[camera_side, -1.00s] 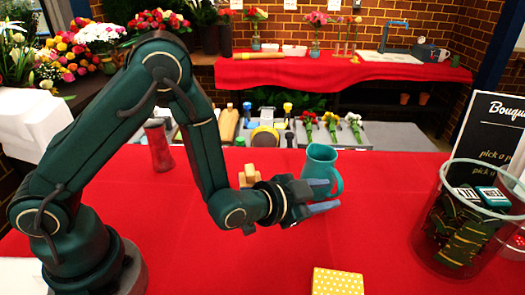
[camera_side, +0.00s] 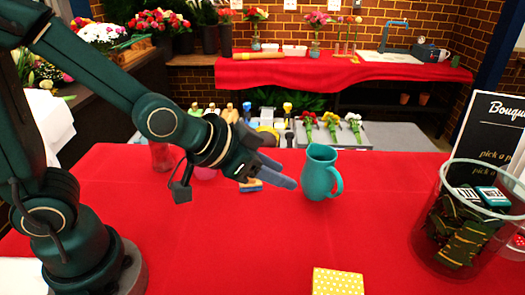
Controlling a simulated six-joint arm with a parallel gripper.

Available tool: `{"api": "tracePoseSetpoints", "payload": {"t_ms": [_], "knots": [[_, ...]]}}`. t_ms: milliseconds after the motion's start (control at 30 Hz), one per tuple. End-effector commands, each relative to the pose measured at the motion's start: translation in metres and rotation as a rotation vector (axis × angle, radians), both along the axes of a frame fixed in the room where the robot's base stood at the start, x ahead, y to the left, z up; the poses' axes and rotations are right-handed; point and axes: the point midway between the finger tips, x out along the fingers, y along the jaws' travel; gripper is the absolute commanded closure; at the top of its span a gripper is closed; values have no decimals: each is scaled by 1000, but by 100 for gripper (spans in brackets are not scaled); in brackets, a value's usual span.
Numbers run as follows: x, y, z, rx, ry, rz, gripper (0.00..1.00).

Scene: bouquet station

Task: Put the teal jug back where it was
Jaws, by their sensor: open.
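The teal jug (camera_side: 319,174) stands upright on the red tablecloth, just right of the middle of the view, with its handle to the right. My gripper (camera_side: 275,176) is to the left of the jug, level with its body in the picture and pointing right. Its fingers are apart from the jug, open, and nothing shows between them. Only one side of the fingers shows clearly.
A clear bin (camera_side: 465,222) of dark items stands at the right, by a black sign (camera_side: 489,138). A yellow dotted napkin (camera_side: 338,282) lies at the front. A red vase (camera_side: 161,156) and a small wooden item (camera_side: 250,186) are partly behind my arm. The cloth right of the jug is free.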

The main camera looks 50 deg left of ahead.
Motion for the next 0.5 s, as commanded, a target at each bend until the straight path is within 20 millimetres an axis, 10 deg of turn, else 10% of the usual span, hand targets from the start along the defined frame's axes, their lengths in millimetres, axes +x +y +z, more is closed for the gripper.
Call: {"api": "tracePoseSetpoints", "payload": {"t_ms": [500], "knots": [[-129,63,30,-28,326,254,58]]}}
